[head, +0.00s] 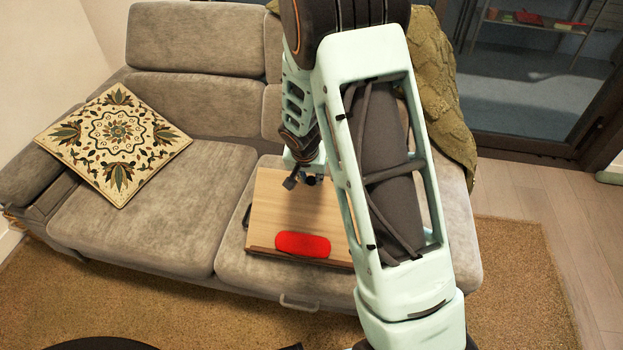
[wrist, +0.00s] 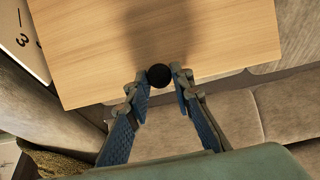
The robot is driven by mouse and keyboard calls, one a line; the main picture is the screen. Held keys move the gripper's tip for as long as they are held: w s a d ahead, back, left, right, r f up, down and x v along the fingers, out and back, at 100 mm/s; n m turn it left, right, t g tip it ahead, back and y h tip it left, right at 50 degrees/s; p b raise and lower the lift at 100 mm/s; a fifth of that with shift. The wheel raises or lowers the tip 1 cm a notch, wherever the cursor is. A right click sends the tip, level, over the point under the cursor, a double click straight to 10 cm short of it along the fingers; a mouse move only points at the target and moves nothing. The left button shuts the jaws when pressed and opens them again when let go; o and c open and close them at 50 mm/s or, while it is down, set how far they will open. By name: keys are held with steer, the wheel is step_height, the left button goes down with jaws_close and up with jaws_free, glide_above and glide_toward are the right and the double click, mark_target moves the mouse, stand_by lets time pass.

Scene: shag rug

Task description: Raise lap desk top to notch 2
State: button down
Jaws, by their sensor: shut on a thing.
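The lap desk (head: 290,210) rests on the right sofa seat. Its light wood top also fills the upper part of the wrist view (wrist: 90,60). A black round knob (wrist: 159,76) is at the top's edge. My gripper (wrist: 162,84) is shut on this knob, one finger on each side. In the head view my gripper (head: 303,181) is at the top's far edge. A white plate (wrist: 22,35) with a "3" and dash marks shows beside the top in the wrist view. The top's angle and its current notch are not clear.
A red pad (head: 302,244) lies on the desk near its front lip. My arm hides the desk's right side. The grey sofa (head: 150,215) has a patterned cushion (head: 115,145) at left and a green throw (head: 440,90) at right.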

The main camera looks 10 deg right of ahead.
steer(key=shift+s+a, duration=0.1)
steer(key=shift+s, duration=0.05)
steer(key=c, duration=1.7)
jaws_free()
steer(key=shift+r, duration=0.1)
steer(key=v, duration=1.1)
steer(key=shift+s+r, duration=0.15)
steer(key=shift+r, duration=0.25)
steer(key=shift+a, duration=0.1)
